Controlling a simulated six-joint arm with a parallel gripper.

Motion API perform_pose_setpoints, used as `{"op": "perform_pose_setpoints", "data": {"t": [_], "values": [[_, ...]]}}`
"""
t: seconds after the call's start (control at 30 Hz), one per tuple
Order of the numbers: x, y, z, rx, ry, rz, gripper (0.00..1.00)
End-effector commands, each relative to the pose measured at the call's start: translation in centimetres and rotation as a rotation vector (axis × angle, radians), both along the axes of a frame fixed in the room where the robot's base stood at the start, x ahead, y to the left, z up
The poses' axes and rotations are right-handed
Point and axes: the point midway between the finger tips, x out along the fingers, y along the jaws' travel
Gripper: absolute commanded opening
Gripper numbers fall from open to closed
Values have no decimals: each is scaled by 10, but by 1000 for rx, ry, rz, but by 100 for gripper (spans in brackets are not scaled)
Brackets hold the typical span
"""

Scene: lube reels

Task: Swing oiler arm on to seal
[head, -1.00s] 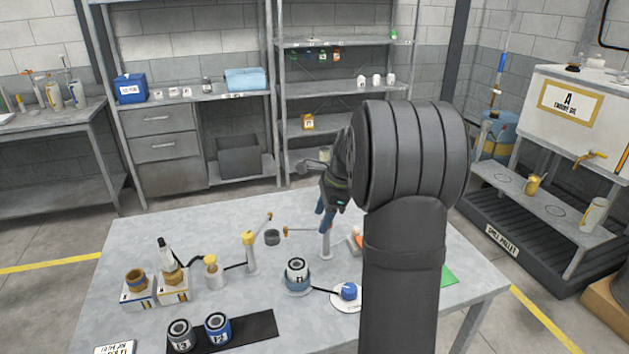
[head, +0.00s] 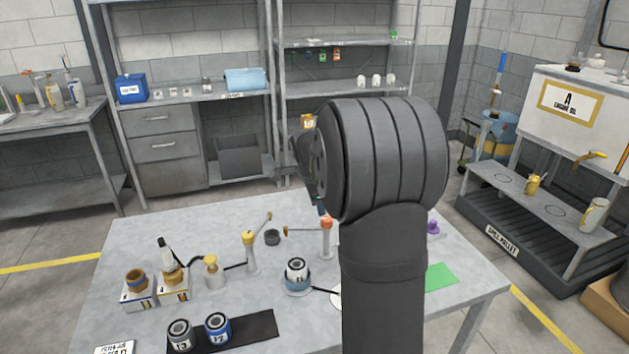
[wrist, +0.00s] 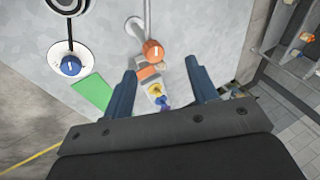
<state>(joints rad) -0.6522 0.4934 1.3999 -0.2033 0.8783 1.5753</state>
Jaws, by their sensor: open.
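An oiler post with an orange cap (head: 326,224) stands on the table; its thin arm points left to a brass tip (head: 287,232). A second oiler post with a yellow cap (head: 249,239) stands to its left, its arm angled up and right. A dark-topped filter marked 11 (head: 296,267) sits on a blue-grey stand in front of the orange-capped post. My gripper (wrist: 160,66) is open and empty above the table; the orange cap (wrist: 153,50) shows between and beyond its fingertips. In the head view my own arm hides most of it.
A black mat (head: 250,330) holds two filters at the front. Boxes with brass-coloured fittings and a pump can (head: 212,270) stand at left. A green pad (head: 440,275) lies at right. The wrist view shows a blue knob (wrist: 70,66) and a yellow piece (wrist: 156,89).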

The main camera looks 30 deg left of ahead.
Motion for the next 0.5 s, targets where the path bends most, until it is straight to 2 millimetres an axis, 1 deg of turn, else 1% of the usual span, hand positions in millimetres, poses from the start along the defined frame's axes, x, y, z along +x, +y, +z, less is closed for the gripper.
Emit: {"op": "perform_pose_setpoints", "data": {"t": [0.03,0.1,0.13,0.2,0.4,0.5], "values": [[4,1,-11,-2,2,-1,53],[9,2,-22,-1,1,0,53],[5,2,-8,4,-4,1,53],[-1,0,6,4,-4,1,53],[-17,-4,41,3,-3,1,53],[-23,-5,55,2,-2,2,53]]}}
